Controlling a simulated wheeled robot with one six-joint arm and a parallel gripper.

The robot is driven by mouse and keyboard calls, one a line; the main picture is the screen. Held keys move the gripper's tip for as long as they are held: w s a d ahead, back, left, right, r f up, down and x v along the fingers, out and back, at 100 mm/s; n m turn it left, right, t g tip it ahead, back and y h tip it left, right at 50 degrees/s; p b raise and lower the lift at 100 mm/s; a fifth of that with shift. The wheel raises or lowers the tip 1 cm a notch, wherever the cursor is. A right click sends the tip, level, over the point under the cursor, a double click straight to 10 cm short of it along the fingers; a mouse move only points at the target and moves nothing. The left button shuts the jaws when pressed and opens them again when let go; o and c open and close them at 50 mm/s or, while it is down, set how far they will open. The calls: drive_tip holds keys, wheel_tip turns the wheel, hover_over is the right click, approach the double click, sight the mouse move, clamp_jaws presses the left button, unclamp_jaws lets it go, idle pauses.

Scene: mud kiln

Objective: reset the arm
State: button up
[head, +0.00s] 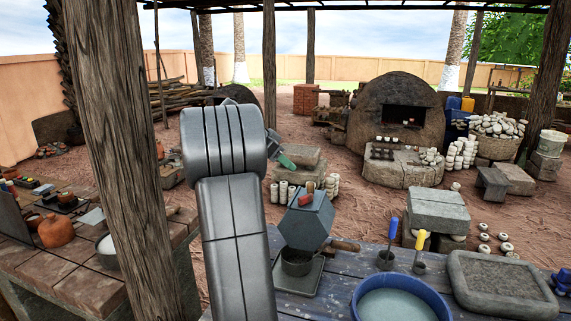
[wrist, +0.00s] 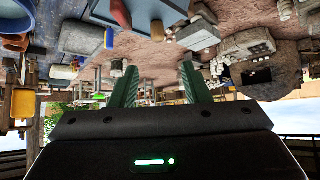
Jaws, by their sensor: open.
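My grey arm (head: 238,235) rises in the middle of the head view, bent over at its top. My gripper (head: 287,162) shows there as a small green finger tip just right of the arm's top joint, partly hidden behind the arm. In the wrist view, which is upside down, my gripper's two green fingers (wrist: 158,75) stand well apart. Nothing is between them, and they touch nothing.
A wooden post (head: 128,150) stands close to the arm's left. A domed kiln (head: 396,95) stands farther back beyond bare ground.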

sight(310, 184)
drive_tip(key=p+x, duration=0.2)
drive_tip(key=x, duration=1.1)
drive_tip(key=shift+d+f+p, duration=0.2)
drive_tip(key=shift+f+p, duration=0.1)
drive_tip(key=shift+d+f, duration=0.1)
drive_tip(key=shift+s, duration=0.1)
